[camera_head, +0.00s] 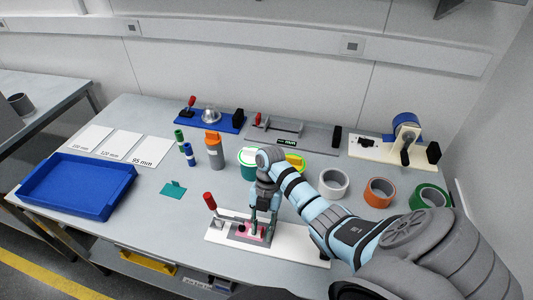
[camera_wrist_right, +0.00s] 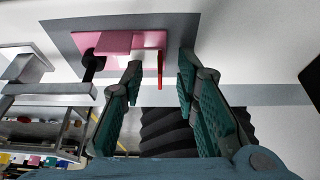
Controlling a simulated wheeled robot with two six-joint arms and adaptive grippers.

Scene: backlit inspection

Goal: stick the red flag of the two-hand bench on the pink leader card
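The pink leader card (camera_head: 249,231) lies on the grey plate of the white bench fixture (camera_head: 222,235). The pink card also shows at the top of the right wrist view (camera_wrist_right: 112,42). A narrow red flag (camera_wrist_right: 160,68) with a white part beside it shows at the card's edge there; whether it is stuck to the card I cannot tell. My right gripper (camera_head: 264,226) reaches down over the fixture and partly hides the card. Its two teal fingers stand apart in the right wrist view (camera_wrist_right: 160,72), with the red flag between the tips and gaps visible on both sides. My left gripper is not in view.
A red-knobbed clamp (camera_head: 210,202) stands at the fixture's left. Tape rolls, including a white one (camera_head: 333,183), stand to the right, partly behind my arm. A blue tray (camera_head: 78,187) sits at left. Bottles (camera_head: 213,150) stand behind. Table between tray and fixture is mostly clear.

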